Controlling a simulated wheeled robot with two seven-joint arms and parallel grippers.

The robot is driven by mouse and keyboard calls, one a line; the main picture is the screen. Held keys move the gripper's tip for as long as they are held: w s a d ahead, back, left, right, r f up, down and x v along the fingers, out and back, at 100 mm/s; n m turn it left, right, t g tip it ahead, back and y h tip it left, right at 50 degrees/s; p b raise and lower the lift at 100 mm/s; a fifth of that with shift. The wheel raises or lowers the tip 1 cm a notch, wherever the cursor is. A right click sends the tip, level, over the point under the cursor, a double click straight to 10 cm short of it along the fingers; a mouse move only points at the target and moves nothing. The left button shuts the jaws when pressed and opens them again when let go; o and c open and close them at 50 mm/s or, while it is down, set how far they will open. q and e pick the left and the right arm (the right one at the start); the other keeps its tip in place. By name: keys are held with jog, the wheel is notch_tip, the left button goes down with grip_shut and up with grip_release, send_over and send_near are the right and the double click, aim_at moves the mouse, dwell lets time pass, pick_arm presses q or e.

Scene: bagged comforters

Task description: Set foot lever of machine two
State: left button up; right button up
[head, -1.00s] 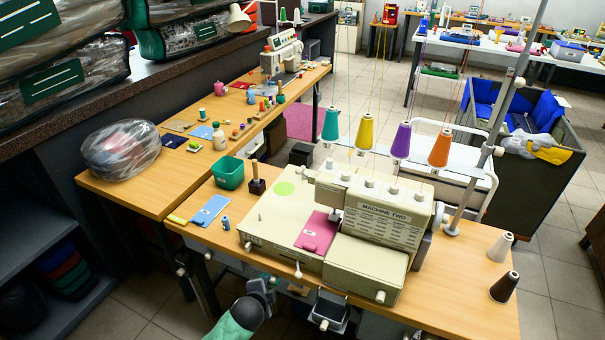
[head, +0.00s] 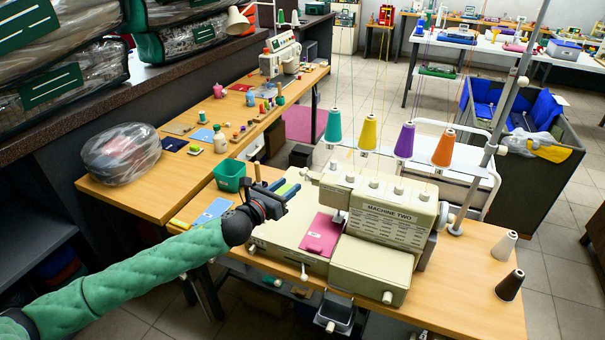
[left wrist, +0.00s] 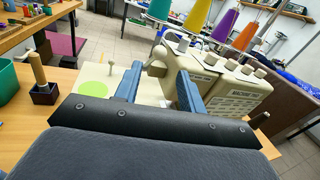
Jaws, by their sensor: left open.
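Machine two (head: 392,217) is a cream sewing machine with a name label, on the wooden table. A white-tipped lever (head: 304,271) sticks out from the front of its bed. A small upright peg (left wrist: 111,64) stands on the bed beside a green disc (left wrist: 93,93) in the left wrist view. I cannot tell for sure which part is the foot lever. My left gripper (head: 287,189) is open and empty above the left part of the bed. Its two blue fingers (left wrist: 159,70) frame the machine's head side in the left wrist view. My right gripper is not in view.
A pink cloth (head: 322,236) lies on the bed. A green bin (head: 229,175) and a blue card (head: 214,211) are at the left. Several thread cones (head: 403,141) stand behind the machine. Two cones (head: 510,285) stand at the right end. A wrapped bundle (head: 121,153) sits far left.

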aim_at(303, 172)
pick_arm(q)
jog(key=shift+m, duration=0.3)
jog(key=shift+p+x, duration=1.55)
jog(key=shift+x, duration=2.45)
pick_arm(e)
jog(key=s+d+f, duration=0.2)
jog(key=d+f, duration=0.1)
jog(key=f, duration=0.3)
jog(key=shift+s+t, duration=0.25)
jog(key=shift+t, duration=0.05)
pick_arm(q)
jog(key=shift+a+r, duration=0.1)
jog(key=shift+a, duration=0.1)
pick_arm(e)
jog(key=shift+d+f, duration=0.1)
pick_arm(q)
jog(key=c, duration=0.7)
grip_shut()
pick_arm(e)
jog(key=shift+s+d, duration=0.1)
